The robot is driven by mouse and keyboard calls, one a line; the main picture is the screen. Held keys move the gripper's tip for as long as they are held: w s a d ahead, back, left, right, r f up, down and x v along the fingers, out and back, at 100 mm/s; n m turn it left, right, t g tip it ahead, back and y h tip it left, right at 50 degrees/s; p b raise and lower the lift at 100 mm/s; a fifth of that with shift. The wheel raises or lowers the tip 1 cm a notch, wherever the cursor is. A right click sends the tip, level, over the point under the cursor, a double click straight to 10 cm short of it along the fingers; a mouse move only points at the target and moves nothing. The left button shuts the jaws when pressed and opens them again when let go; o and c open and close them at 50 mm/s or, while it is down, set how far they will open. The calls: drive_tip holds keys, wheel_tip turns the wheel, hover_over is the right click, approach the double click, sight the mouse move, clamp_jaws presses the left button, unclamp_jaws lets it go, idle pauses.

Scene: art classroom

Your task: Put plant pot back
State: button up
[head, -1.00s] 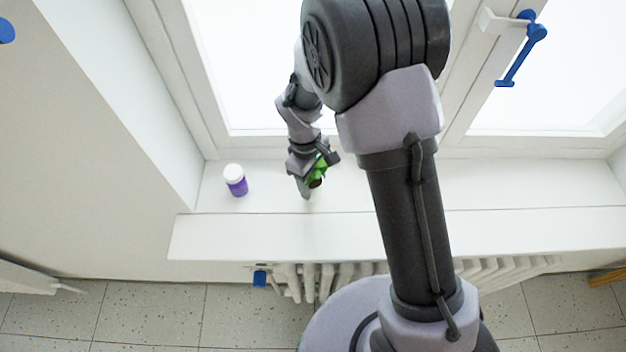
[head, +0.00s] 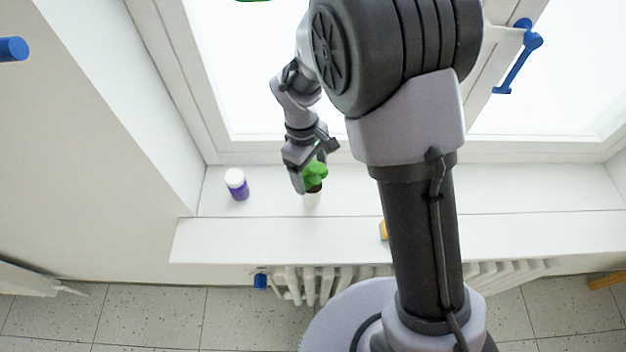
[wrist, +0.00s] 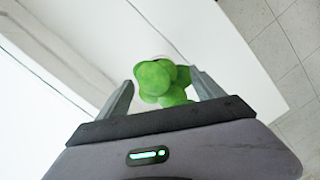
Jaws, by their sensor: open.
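The potted plant stands upright on the white windowsill in the head view. It has green leaves (head: 315,172) above dark soil and a small white pot (head: 312,199). In the wrist view its green leaves (wrist: 160,80) show between the two fingers, and a little of the white rim shows behind them. My gripper (wrist: 162,92) is open, with one finger on each side of the leaves. Whether a finger touches the leaves I cannot tell.
A purple bottle with a white cap (head: 237,184) stands left of the plant on the windowsill (head: 520,200). A small yellow thing (head: 383,230) shows at the sill's front part, partly hidden by my arm. A radiator (head: 310,281) is below. The window is behind.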

drive_tip(key=r, duration=0.4)
drive_tip(key=r+p, duration=0.1)
drive_tip(key=r, duration=0.1)
drive_tip(key=shift+w+a+r, duration=0.2)
drive_tip(key=shift+a, duration=0.1)
drive_tip(key=s+d+r+m+t+y, duration=0.1)
drive_tip(key=s+d+r+m, duration=0.15)
drive_tip(key=r, duration=0.25)
drive_tip(key=s+d+r+m+t+y, duration=0.1)
drive_tip(key=d+r+m, duration=0.15)
drive_tip(key=r, duration=0.35)
drive_tip(key=s+d+r+m+t, duration=0.2)
drive_tip(key=s+r+m, duration=0.1)
drive_tip(key=s+m, duration=0.2)
drive_tip(key=s+d+r+m+t+y, duration=0.1)
drive_tip(key=s+r+m, duration=0.3)
drive_tip(key=s, duration=0.5)
drive_tip(key=shift+s+d+r+m+t, duration=0.15)
drive_tip(key=shift+d+r+m+t, duration=0.1)
drive_tip(key=shift+d+m+t, duration=0.45)
wheel_tip(320, 180, down, 20)
drive_tip(key=b, duration=2)
drive_tip(key=shift+r, duration=0.15)
